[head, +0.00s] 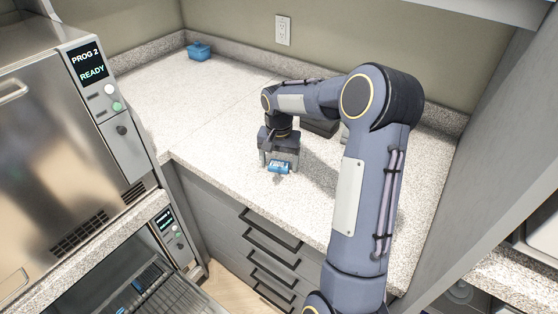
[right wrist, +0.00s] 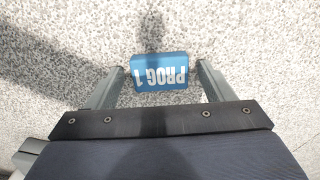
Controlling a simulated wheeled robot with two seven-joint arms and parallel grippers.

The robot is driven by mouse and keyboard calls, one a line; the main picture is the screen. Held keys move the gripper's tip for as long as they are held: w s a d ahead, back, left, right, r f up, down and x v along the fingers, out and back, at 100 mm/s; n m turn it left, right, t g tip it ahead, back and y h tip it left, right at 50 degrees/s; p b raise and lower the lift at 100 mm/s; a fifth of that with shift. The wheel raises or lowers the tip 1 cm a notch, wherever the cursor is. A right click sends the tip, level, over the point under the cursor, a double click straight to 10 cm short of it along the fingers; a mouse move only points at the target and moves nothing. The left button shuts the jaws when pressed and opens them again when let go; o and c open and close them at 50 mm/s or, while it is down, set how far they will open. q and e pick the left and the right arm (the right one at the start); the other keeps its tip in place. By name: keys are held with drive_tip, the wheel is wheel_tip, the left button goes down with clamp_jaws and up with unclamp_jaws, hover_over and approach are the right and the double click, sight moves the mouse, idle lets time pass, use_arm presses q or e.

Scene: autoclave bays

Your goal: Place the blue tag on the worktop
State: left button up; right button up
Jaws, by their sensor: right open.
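The blue tag (head: 280,167), marked PROG 1, lies on the speckled worktop (head: 225,120) near its front edge. In the right wrist view the tag (right wrist: 160,72) shows with its lettering upside down. My right gripper (head: 279,164) is open and pointed down at the tag. Its fingertips (right wrist: 160,68) stand at either side of the tag, with a small gap showing on each side. My left gripper is out of view.
A blue container (head: 199,51) stands at the worktop's back left corner. A dark object (head: 320,127) is partly hidden behind my right arm. An autoclave reading PROG 2 READY (head: 88,64) stands at left, above an open bay with a rack (head: 160,292).

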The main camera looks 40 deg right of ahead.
sight(279, 164)
drive_tip(key=shift+r, duration=0.65)
wheel_tip(279, 164, up, 11)
idle(0.4)
